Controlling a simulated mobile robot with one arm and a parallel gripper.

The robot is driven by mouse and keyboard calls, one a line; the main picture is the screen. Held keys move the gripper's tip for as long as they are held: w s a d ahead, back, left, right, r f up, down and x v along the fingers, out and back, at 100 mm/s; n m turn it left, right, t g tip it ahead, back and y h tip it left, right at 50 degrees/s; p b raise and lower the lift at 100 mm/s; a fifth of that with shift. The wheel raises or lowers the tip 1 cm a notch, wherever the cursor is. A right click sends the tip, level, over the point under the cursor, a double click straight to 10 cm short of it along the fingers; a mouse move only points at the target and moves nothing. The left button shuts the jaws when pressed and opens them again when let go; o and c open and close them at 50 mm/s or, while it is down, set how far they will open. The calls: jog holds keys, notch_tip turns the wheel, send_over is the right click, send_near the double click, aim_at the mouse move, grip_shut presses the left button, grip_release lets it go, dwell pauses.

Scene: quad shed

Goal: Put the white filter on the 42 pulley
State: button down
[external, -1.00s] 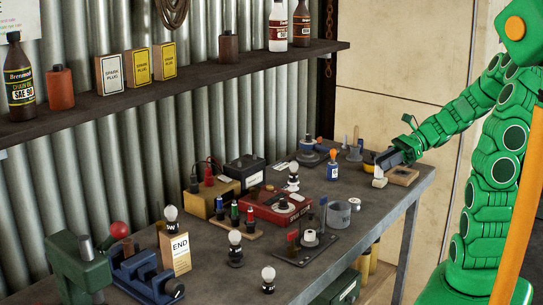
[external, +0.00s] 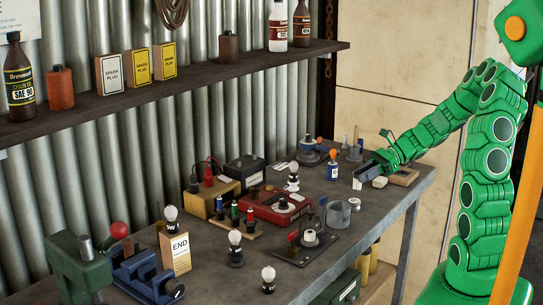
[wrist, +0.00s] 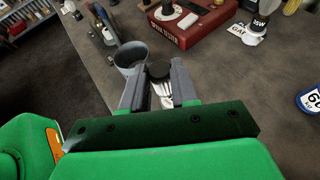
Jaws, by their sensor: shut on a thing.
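My gripper (wrist: 160,88) is shut on a small piece with a round black top (wrist: 159,71) and a whitish ribbed body, which I take to be the white filter (wrist: 162,92). It sits between the two grey fingers. In the external view my gripper (external: 366,176) is low over the right part of the bench, with a white piece (external: 357,184) at its tip. No number 42 is readable. Pulley-like pieces stand on the dark board (external: 310,236), on the red case (external: 284,206) and at the back of the bench (external: 309,157).
A grey cup (wrist: 130,57) stands just ahead of the fingers; it also shows in the external view (external: 339,214). A small white spool (external: 355,206) lies beside it. A wooden tray (external: 404,177) is at the right end.

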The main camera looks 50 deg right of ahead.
jog(key=shift+w+f, duration=0.15)
jog(key=shift+f, duration=0.8)
jog(key=shift+w+f, duration=0.15)
jog(key=shift+f, duration=0.75)
jog(key=shift+f, duration=0.15)
jog(key=c, duration=0.9)
grip_release()
jog(key=shift+o, duration=0.2)
